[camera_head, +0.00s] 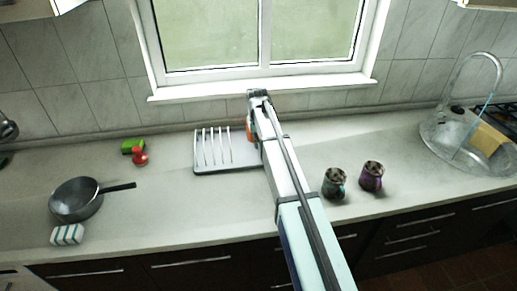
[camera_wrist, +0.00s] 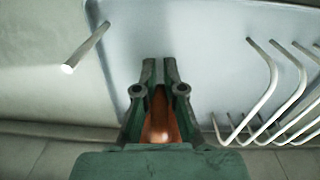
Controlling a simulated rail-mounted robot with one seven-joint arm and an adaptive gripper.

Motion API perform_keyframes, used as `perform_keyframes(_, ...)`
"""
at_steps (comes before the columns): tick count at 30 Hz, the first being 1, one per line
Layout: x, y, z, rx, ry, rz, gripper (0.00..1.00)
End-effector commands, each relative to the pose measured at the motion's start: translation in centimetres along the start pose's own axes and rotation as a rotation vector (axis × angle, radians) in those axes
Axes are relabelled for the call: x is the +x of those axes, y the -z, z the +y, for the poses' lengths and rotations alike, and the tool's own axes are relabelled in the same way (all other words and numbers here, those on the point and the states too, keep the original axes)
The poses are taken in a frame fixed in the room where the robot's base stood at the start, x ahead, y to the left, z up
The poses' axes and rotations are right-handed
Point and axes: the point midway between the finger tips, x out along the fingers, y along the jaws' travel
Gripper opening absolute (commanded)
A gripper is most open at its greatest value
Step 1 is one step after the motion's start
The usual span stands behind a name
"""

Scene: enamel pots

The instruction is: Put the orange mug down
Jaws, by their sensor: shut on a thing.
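The orange mug (camera_wrist: 160,122) shows in the wrist view as an orange strip between the green fingers of my gripper (camera_wrist: 159,70). My gripper is shut on it. In the head view only a small orange patch of the mug (camera_head: 250,134) shows beside my arm, at the right end of the dish rack (camera_head: 228,169). My arm hides the rest of the mug and most of the gripper there. The pale rack tray also lies below the fingers in the wrist view (camera_wrist: 210,60). I cannot tell whether the mug touches the tray.
The rack's white prongs (camera_wrist: 285,85) stand right of my gripper in the wrist view, and a single rod (camera_wrist: 88,47) stands left. Two dark mugs (camera_head: 334,183) (camera_head: 372,176) stand right of my arm. A pan (camera_head: 76,200), sponge (camera_head: 67,235) and red object (camera_head: 140,157) lie left.

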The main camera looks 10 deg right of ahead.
Motion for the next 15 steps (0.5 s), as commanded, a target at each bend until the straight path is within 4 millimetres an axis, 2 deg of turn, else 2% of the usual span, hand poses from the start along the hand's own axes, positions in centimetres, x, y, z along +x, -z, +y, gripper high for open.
perform_keyframes(8,1.6,-0.1,-0.1,0.000,0.000,0.000,0.00)
perform_keyframes(15,4.3,-0.1,-0.2,0.000,0.000,0.000,0.00)
